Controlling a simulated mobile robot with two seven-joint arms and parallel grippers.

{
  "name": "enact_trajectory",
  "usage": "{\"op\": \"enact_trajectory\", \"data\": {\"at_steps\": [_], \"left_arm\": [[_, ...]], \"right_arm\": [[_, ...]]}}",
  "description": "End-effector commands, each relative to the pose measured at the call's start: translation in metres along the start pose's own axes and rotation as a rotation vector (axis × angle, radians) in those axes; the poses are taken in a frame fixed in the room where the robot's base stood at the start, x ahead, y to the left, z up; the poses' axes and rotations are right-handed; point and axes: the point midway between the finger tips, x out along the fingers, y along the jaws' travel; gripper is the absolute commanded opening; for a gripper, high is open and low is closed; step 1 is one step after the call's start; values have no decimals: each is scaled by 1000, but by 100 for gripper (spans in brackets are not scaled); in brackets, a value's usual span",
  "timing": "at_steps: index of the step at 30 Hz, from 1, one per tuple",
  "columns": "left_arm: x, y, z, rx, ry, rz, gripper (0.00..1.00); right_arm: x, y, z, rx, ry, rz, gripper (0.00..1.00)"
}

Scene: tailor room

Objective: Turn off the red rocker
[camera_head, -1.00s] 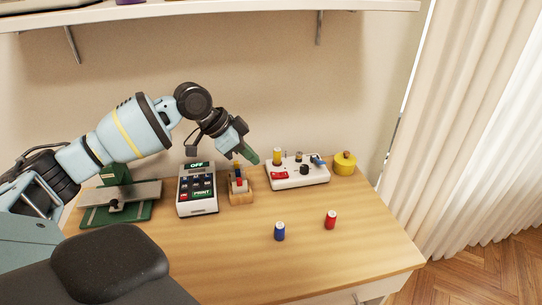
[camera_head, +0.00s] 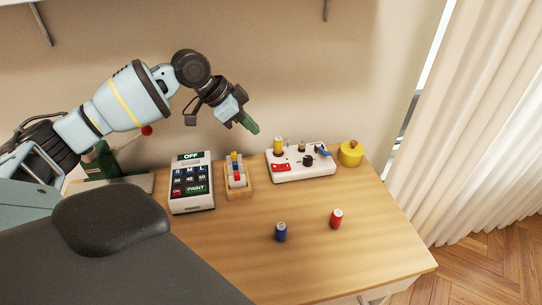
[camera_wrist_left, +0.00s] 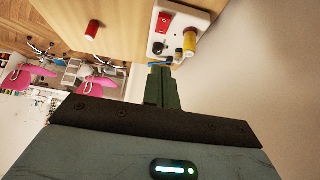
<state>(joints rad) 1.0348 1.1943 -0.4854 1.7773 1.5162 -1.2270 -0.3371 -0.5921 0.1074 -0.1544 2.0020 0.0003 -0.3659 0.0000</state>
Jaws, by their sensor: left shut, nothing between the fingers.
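The red rocker (camera_head: 281,167) sits at the front left of a white control box (camera_head: 318,174) on the wooden table. It also shows in the left wrist view (camera_wrist_left: 163,22) on the white box (camera_wrist_left: 197,20). The box also bears a yellow cylinder, a black knob and a blue part. My left gripper (camera_head: 254,129) is shut and empty, its green fingers up and to the left of the box, apart from the rocker. In the left wrist view the fingers (camera_wrist_left: 161,78) point toward the box. My right gripper is not in view.
A label printer with keys (camera_head: 191,184) and a wooden spool rack (camera_head: 237,179) stand left of the box. A yellow round pot (camera_head: 351,154) stands at its right. A blue spool (camera_head: 281,232) and a red spool (camera_head: 336,219) stand in front, with bare table around them.

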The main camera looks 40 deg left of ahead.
Motion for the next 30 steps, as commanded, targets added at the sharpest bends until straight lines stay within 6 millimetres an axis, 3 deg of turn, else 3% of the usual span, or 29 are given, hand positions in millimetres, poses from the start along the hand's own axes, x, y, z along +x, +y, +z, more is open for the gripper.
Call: {"op": "enact_trajectory", "data": {"at_steps": [8,21,30], "left_arm": [[21,0,0,-1,2,2,0],[102,1,0,-1,0,3,0],[125,0,25,-1,-1,0,0]], "right_arm": [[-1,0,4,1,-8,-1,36],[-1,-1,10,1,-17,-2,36],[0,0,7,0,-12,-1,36]]}}
